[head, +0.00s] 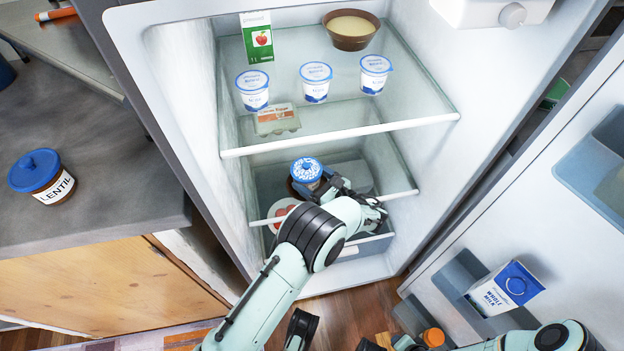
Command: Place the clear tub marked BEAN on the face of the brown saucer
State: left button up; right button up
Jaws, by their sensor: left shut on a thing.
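My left gripper (335,187) reaches into the open fridge at the lower shelf. It is shut at the side of a jar (305,171) with a blue-and-white patterned lid and a dark brown body, and appears to hold it. The jar's front is mostly hidden by my gripper and arm, so no label can be read. I see no tub with a readable BEAN mark and cannot make out a brown saucer. Dark parts of my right gripper (385,343) show at the bottom edge, too cut off to tell its state.
A LENTIL tub (42,177) stands on the left counter. The door holds milk (503,288).

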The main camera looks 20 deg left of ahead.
pick_arm(q)
jog(key=shift+r, duration=0.1)
jog(key=o, duration=1.1)
pick_arm(e)
jog(key=shift+s, duration=0.1)
pick_arm(q)
jog(key=p+v, duration=0.1)
jog(key=v, duration=1.1)
pick_arm(e)
jog(key=shift+s+a+r+g, duration=0.15)
jog(key=shift+s+a+r, duration=0.2)
jog(key=shift+s, duration=0.15)
jog(key=shift+s+a+r+g, duration=0.15)
jog(key=shift+s+a+r, duration=0.05)
jog(key=shift+s+r, duration=0.2)
